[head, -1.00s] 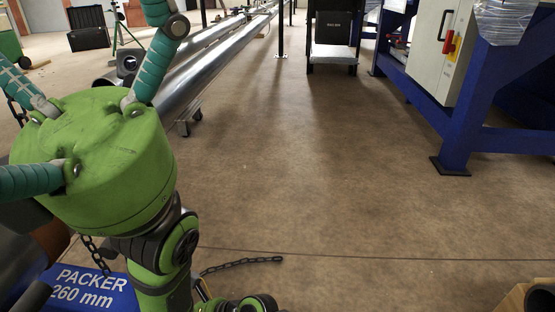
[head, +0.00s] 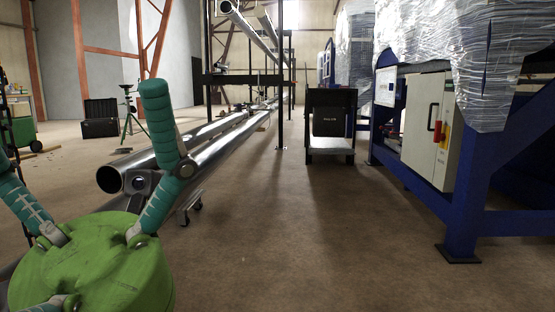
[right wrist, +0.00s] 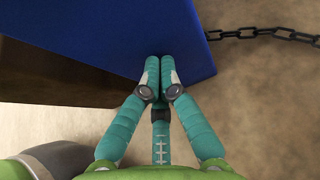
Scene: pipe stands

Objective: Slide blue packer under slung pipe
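The blue packer (right wrist: 110,35) fills the top of the right wrist view. My right gripper (right wrist: 160,62) has its fingers drawn together at the packer's lower edge. Nothing shows between the fingers, and I cannot tell whether the tips touch the packer. The packer is out of the head view. My left gripper (head: 85,190) is at the lower left of the head view, green with teal fingers spread apart, and empty. I cannot make out a slung pipe; a grey rounded part (right wrist: 55,160) at the right wrist view's lower left is unclear.
A dark chain (right wrist: 270,33) lies right of the packer. A brown face (right wrist: 50,85) shows below the packer. Steel pipes (head: 215,125) lie low behind my left gripper. A black cart (head: 331,125) and blue frame (head: 465,200) stand farther right. The middle floor is clear.

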